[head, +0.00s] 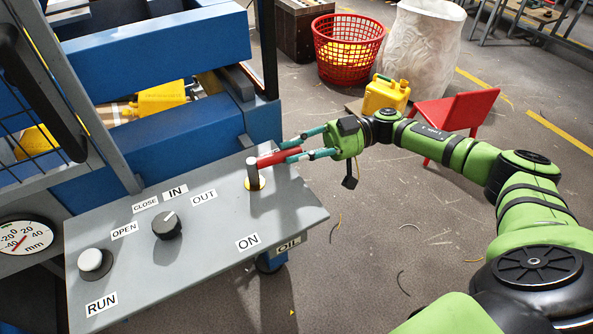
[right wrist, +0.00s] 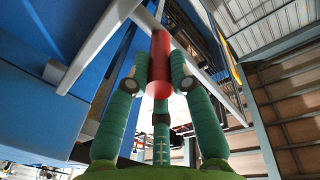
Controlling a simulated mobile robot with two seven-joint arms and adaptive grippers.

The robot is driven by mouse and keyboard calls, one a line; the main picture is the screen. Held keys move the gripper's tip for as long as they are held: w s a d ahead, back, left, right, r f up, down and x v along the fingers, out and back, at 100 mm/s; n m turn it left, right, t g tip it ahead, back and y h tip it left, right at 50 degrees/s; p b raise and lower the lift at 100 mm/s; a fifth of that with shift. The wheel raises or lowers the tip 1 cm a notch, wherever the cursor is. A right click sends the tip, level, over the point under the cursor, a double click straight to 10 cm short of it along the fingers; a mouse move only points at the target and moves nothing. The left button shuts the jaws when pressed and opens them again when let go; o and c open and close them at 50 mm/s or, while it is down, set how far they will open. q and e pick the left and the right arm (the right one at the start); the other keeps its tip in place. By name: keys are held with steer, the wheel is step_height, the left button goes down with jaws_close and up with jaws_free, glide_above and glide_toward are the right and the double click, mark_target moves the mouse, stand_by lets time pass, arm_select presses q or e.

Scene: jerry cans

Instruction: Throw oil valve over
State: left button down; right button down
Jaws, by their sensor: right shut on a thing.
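The oil valve is a dark upright stem (head: 252,174) on a yellow base at the back right of the grey control panel (head: 205,262). Its red handle (head: 268,159) sticks out from the stem to the right. My right gripper (head: 288,150) is shut on the handle's outer end, with green fingers on either side. In the right wrist view the red handle (right wrist: 160,62) sits between the fingers, its end toward the camera. An ON label (head: 248,242) and an OIL label (head: 288,246) are in front of the valve. My left gripper is not in view.
A black knob (head: 167,225) and a white RUN button (head: 95,263) are on the panel's left part. A blue machine (head: 165,50) with a mesh guard stands behind.

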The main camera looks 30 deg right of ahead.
steer(key=shift+w+n+g+b, duration=0.5)
steer(key=shift+g+b, duration=0.2)
steer(key=shift+w+r+n+g+b, duration=0.15)
steer(key=shift+n+g+b, duration=0.15)
steer(key=shift+g+b, duration=0.15)
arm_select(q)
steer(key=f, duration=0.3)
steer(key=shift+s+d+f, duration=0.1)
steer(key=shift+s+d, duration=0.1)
arm_select(e)
steer(key=shift+r+g, duration=0.1)
steer(key=shift+g, duration=0.15)
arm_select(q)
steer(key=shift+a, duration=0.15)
arm_select(e)
steer(key=shift+r, duration=0.1)
steer(key=c, duration=1.2)
jaws_free()
steer(key=shift+o, duration=0.6)
steer(key=shift+a, duration=0.15)
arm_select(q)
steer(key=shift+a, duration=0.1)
